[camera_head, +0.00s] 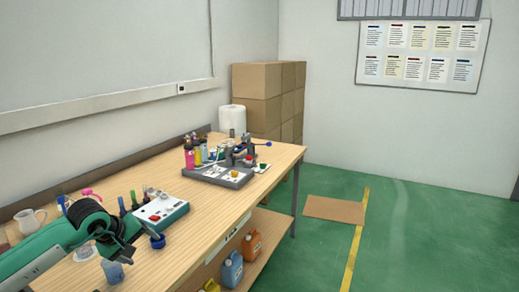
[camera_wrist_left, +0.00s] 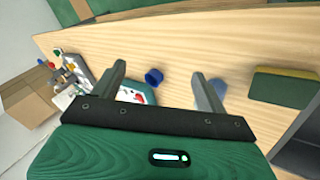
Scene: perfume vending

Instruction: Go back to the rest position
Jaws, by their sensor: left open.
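My left arm comes in from the lower left in the head view. Its green and black wrist hangs over the wooden workbench (camera_head: 216,208), and the left gripper (camera_head: 141,246) is at the near part of the bench. In the left wrist view the two fingers of the left gripper (camera_wrist_left: 159,70) are spread wide, with nothing held between them. A small blue cap (camera_wrist_left: 153,77) shows on the bench between the fingers; a blue cap also shows beside the gripper in the head view (camera_head: 157,241). My right gripper is in neither view.
A white and teal device (camera_head: 161,214) stands just beyond the gripper. A grey station with bottles (camera_head: 221,175) is farther along the bench. A beige pitcher (camera_head: 30,221) is at the left. A green and yellow sponge-like block (camera_wrist_left: 283,87) lies at the right in the wrist view. The bench middle is clear.

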